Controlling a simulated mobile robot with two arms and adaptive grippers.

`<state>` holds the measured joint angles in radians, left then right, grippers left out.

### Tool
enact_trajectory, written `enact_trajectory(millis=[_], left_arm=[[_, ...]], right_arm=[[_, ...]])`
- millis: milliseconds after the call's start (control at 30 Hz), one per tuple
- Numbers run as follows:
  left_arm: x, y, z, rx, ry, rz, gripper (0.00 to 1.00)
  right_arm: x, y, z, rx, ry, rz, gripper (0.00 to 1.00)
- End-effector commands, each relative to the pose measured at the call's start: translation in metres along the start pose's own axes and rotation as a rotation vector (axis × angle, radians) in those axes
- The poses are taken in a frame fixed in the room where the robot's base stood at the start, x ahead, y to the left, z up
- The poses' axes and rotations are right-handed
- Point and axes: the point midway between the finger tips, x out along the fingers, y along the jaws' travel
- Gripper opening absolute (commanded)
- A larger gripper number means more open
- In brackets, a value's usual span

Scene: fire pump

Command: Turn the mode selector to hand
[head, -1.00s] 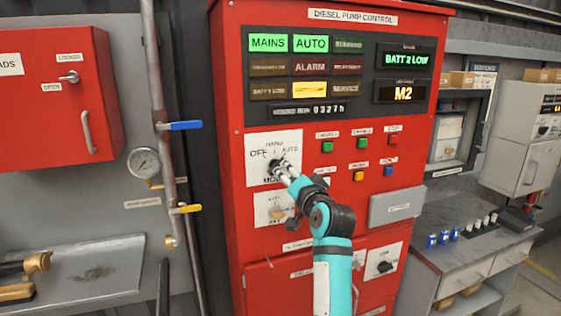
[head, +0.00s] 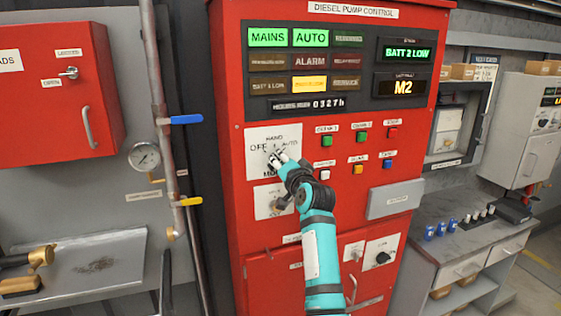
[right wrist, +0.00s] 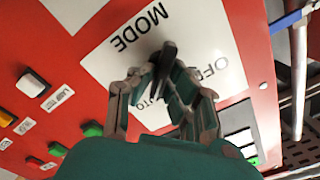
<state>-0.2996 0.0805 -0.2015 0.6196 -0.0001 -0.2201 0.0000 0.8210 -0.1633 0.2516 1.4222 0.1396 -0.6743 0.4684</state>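The mode selector (right wrist: 168,52) is a black knob on a white plate (head: 258,174) marked OFF, HAND and AUTO, on the red diesel pump control cabinet (head: 228,110). My right gripper (head: 277,157) is at this knob, its fingers hiding most of it in the head view. In the right wrist view my right gripper (right wrist: 161,72) has its fingertips converging on both sides of the black knob, shut on it. The fingers hide the HAND mark and part of AUTO there. The AUTO lamp (head: 310,38) is lit green. My left gripper is out of view.
A second selector plate (head: 265,200) lies just below, partly behind my right arm. Coloured push buttons (head: 327,141) sit to the right. A pipe with a blue-handled valve (head: 186,120) and a yellow-handled valve (head: 190,201) stands left of the cabinet.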

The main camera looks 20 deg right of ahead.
Motion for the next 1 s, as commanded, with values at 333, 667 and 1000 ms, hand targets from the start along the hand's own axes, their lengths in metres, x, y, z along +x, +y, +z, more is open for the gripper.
enact_trajectory(millis=[333,667,1000], left_arm=[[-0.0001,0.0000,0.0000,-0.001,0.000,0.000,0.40],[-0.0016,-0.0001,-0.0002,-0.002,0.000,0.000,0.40],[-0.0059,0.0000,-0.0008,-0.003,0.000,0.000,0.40]], right_arm=[[-0.0001,0.0001,0.0001,-0.005,-0.001,0.000,0.00],[0.0001,-0.0003,0.0001,-0.133,-0.001,0.002,0.00],[0.0001,-0.0028,0.0000,-0.424,-0.001,0.001,0.00]])
